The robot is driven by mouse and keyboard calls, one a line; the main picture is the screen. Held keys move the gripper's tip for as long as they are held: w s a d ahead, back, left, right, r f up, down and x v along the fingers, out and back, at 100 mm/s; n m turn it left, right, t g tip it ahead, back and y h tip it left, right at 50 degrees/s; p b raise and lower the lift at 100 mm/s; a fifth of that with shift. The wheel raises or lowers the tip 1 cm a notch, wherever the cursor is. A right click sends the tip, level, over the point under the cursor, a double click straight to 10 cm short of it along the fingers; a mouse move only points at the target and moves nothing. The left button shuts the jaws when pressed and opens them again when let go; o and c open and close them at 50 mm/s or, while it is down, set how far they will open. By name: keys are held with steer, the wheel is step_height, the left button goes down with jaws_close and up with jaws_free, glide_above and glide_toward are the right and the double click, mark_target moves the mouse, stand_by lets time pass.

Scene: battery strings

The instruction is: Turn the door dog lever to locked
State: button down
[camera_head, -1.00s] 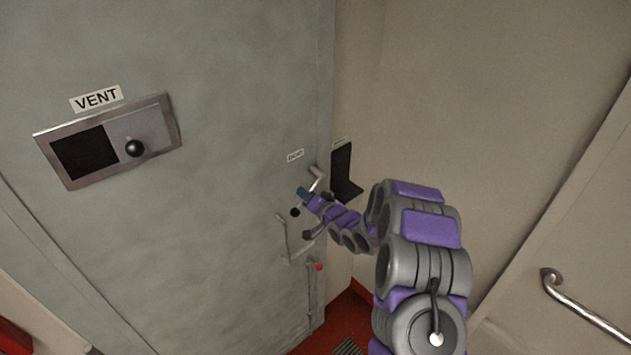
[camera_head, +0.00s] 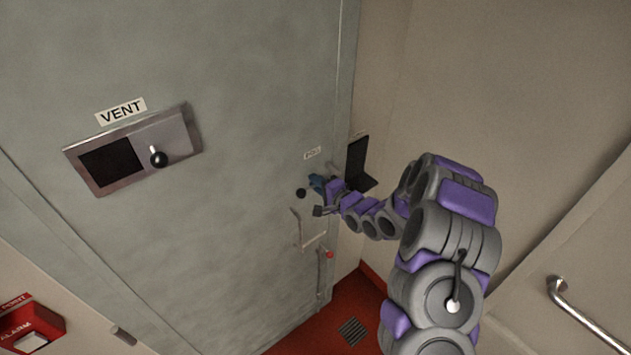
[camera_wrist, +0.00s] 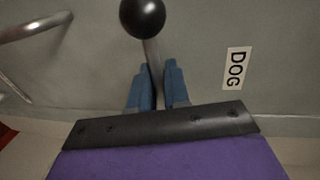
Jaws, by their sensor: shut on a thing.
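The dog lever has a black ball knob (camera_head: 301,193) and sits on the grey door (camera_head: 240,90) below a small label (camera_head: 313,153). In the wrist view the knob (camera_wrist: 142,17) is on a thin metal stem (camera_wrist: 152,55), and the label reads "DOG" (camera_wrist: 236,68). My gripper (camera_head: 317,184) is at the lever. Its two blue fingertips (camera_wrist: 158,88) are shut on the stem, one on each side, with the knob beyond them. The lever's pivot is hidden by my gripper in the head view.
A metal door handle (camera_head: 298,228) and a rod with a red knob (camera_head: 329,254) are below the lever. A black bracket (camera_head: 358,165) is close on the right. The vent panel (camera_head: 132,149) is left, a red alarm box (camera_head: 32,326) lower left, a handrail (camera_head: 590,315) lower right.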

steer(key=shift+w+d, duration=0.1)
steer(key=shift+d, duration=0.05)
steer(key=c, duration=1.4)
jaws_free()
steer(key=shift+o, duration=0.4)
steer(key=shift+d, duration=0.2)
steer(key=b+v, duration=0.2)
steer(key=v, duration=1.5)
steer(key=shift+d, duration=0.25)
steer(key=shift+b, duration=0.3)
